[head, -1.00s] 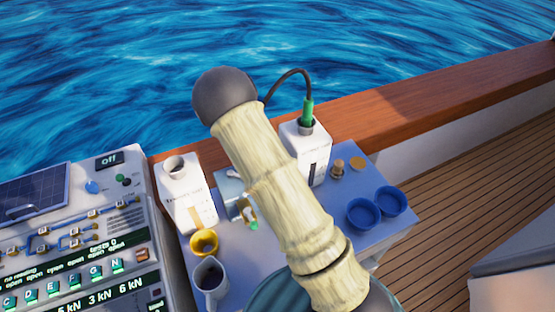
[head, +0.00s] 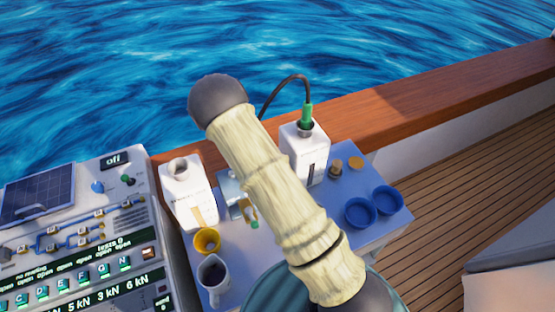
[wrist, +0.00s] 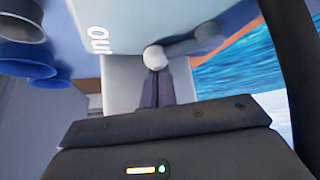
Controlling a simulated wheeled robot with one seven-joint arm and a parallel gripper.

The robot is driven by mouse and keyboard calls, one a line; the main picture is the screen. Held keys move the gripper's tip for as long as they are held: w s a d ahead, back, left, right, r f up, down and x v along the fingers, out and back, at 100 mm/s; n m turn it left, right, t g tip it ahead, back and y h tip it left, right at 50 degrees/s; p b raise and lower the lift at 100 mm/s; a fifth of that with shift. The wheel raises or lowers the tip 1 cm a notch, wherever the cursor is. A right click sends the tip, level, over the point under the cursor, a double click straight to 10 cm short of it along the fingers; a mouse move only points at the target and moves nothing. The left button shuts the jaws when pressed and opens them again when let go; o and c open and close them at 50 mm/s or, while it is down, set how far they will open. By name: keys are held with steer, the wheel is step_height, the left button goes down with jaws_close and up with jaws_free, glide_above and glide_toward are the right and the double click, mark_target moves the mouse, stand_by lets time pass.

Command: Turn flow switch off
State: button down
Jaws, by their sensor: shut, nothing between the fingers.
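The flow switch appears to be the pale metal box (head: 228,187) on the blue table in the head view, partly hidden behind my arm. In the wrist view, a grey lever (wrist: 192,46) with a round white knob (wrist: 154,57) shows by a pale face with upside-down "ON" lettering (wrist: 98,38). My gripper (wrist: 156,82) is shut and empty, its dark fingertips just below the knob in the picture. I cannot tell whether they touch it. In the head view my gripper is mostly hidden behind my arm.
A control panel (head: 70,245) with an "off" display stands at left. White containers (head: 187,200) (head: 303,152), a yellow cup (head: 207,240), a white jug (head: 213,283) and blue cups (head: 360,213) crowd the table (head: 345,240). A wooden rail (head: 430,105) runs behind.

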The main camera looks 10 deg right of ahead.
steer(key=shift+s+a+r+p, duration=0.1)
steer(key=shift+s+r+p, duration=0.05)
steer(key=shift+p, duration=0.6)
steer(key=p, duration=0.1)
steer(key=m+g+p, duration=0.1)
steer(key=p, duration=0.1)
steer(key=shift+s+a+m+h, duration=0.2)
steer(key=shift+s+m+h, duration=0.05)
steer(key=shift+m+h, duration=0.05)
steer(key=shift+s+p, duration=0.1)
steer(key=shift+p, duration=0.2)
steer(key=shift+s+a+f+p, duration=0.2)
steer(key=shift+s+a+p, duration=0.2)
steer(key=shift+s+a, duration=0.35)
steer(key=shift+a, duration=0.45)
steer(key=b+v, duration=0.2)
steer(key=v, duration=1.5)
steer(key=shift+a+b, duration=0.2)
steer(key=shift+b, duration=0.15)
